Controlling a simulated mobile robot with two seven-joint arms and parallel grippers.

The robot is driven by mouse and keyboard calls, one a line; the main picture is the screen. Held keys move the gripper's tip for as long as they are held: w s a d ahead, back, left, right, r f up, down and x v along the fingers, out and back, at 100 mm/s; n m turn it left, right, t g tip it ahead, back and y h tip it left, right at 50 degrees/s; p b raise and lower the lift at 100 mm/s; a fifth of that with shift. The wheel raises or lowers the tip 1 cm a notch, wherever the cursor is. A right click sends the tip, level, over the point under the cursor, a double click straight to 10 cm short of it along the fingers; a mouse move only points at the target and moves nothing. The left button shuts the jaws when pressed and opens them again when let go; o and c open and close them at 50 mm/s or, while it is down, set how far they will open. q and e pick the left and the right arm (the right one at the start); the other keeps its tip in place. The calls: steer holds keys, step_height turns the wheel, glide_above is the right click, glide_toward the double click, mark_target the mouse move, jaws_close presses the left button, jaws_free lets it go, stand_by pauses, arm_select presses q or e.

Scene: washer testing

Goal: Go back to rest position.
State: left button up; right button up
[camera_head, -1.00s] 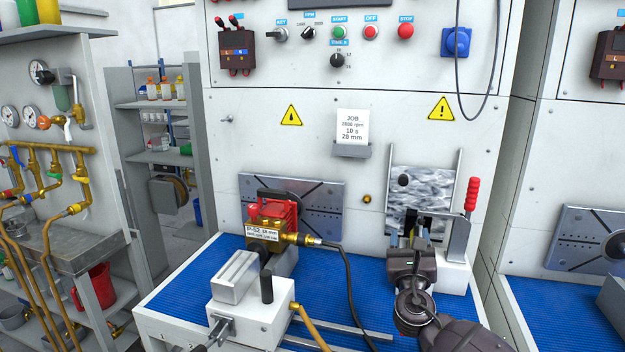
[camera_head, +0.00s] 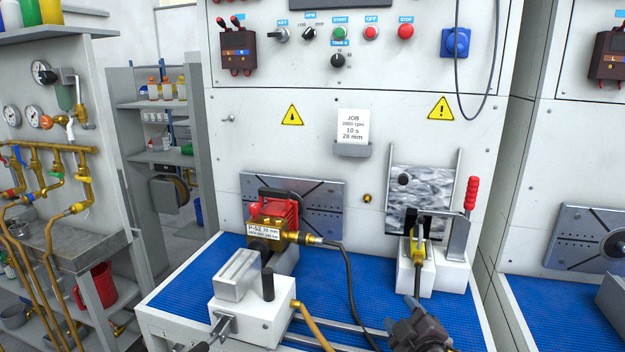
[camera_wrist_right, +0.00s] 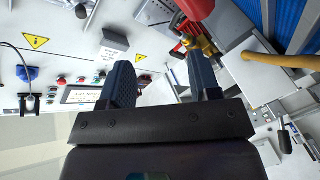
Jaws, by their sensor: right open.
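My right gripper (camera_head: 402,318) is at the lower right of the head view, in front of the white clamp fixture (camera_head: 452,274) and apart from it. In the right wrist view its two fingers (camera_wrist_right: 160,78) stand apart with nothing between them. A brass-coloured piece (camera_head: 419,250) sits in the fixture, with a thin dark rod or hose running down from it towards the gripper; where that ends is hidden. My left gripper is not in view.
A red and brass pump (camera_head: 273,221) stands on the blue mat (camera_head: 183,290), with a black hose (camera_head: 351,290) curving from it. A white vise-like block (camera_head: 250,318) is in front. The red-handled lever (camera_head: 471,194) stands upright right of the fixture.

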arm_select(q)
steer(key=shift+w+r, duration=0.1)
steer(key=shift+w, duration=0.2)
arm_select(e)
steer(key=s+d+f+m+g+h, duration=0.1)
steer(key=s+d+f+m, duration=0.2)
steer(key=s+f, duration=0.4)
steer(key=s+d+f+m+g+h, duration=0.1)
steer(key=s+f, duration=0.5)
steer(key=s, duration=0.6)
steer(key=s+d+f+m+g, duration=0.3)
steer(key=s+d+f+m, duration=0.2)
steer(key=s, duration=0.5)
step_height(320, 180, down, 3)
steer(key=shift+s+r+m+h, duration=0.15)
steer(key=shift+m+h, duration=0.25)
steer(key=shift+m, duration=0.7)
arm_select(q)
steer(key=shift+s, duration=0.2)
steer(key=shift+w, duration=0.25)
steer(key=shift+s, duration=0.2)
